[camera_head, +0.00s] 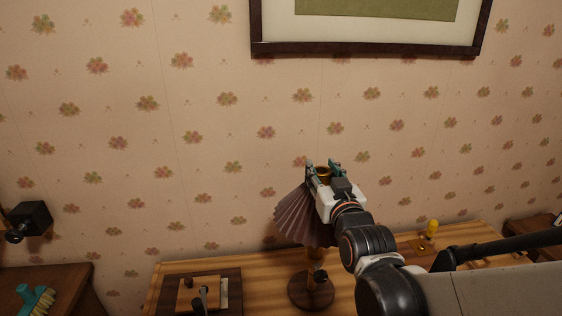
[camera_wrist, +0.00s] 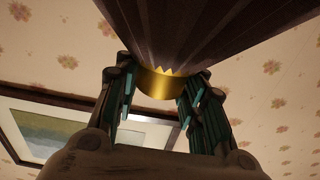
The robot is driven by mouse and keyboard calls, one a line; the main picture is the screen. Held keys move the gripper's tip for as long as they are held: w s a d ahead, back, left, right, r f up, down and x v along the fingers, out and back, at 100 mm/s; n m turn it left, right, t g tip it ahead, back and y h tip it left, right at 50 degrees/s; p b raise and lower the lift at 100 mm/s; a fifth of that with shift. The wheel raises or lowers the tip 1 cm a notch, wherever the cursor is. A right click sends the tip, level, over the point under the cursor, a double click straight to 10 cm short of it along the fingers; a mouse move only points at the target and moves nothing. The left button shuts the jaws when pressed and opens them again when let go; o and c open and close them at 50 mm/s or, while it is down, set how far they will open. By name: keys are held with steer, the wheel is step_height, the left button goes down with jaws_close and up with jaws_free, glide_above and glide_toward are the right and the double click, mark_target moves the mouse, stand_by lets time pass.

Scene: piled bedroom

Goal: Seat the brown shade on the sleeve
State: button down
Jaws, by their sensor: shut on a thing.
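The brown pleated shade (camera_head: 300,218) hangs wide end down over the lamp's stem, above a round dark wooden base (camera_head: 311,290). My gripper (camera_head: 323,171) is at the shade's narrow top, shut on its brass collar. In the wrist view, the teal-lined fingers of my gripper (camera_wrist: 160,92) stand on both sides of the brass collar (camera_wrist: 162,83), with the dark shade (camera_wrist: 205,28) spreading beyond it. The shade hides the upper stem and the sleeve, so I cannot tell whether the shade rests on it.
The lamp stands on a striped wooden table (camera_head: 255,272). A wooden block with a knob (camera_head: 197,293) lies at left, and a yellow-knobbed piece (camera_head: 432,229) stands at right. A teal brush (camera_head: 38,301) lies on a separate dark surface at far left. A framed picture (camera_head: 370,47) hangs behind.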

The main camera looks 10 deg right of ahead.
steer(key=shift+f+b, duration=4.4)
steer(key=shift+f, duration=0.6)
steer(key=shift+f+b, duration=1.4)
steer(key=shift+f, duration=0.1)
stand_by(0.8)
steer(key=c, duration=1.2)
jaws_free()
steer(key=shift+s, duration=0.1)
